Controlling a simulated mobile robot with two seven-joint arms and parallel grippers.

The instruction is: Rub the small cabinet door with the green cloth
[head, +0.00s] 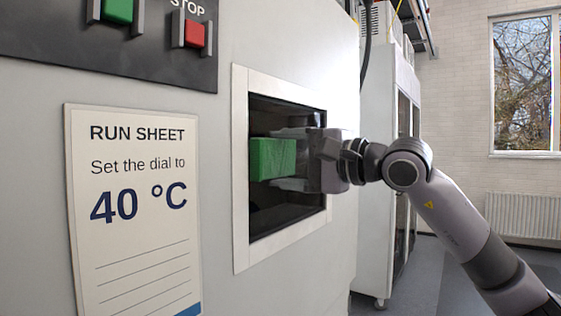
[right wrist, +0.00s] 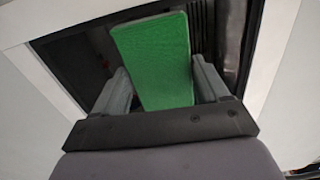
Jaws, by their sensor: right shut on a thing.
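The green cloth (head: 272,159) is a folded block-like pad in front of a dark panel (head: 270,222) with a pale frame, set in the big grey cabinet. This panel looks like the small door. My right gripper (head: 287,160) is shut on the cloth, reaching in from the right. In the right wrist view the cloth (right wrist: 155,60) sits between the two grey fingers (right wrist: 158,88), its far end over the dark area. I cannot tell whether the cloth touches the dark surface. My left gripper is not in view.
A run sheet (head: 135,210) reading 40 °C is at the left of the panel. Above it are a green button (head: 119,10) and a red button (head: 194,34). A tall white cabinet (head: 380,150) stands behind my right arm. Open floor shows at the lower right.

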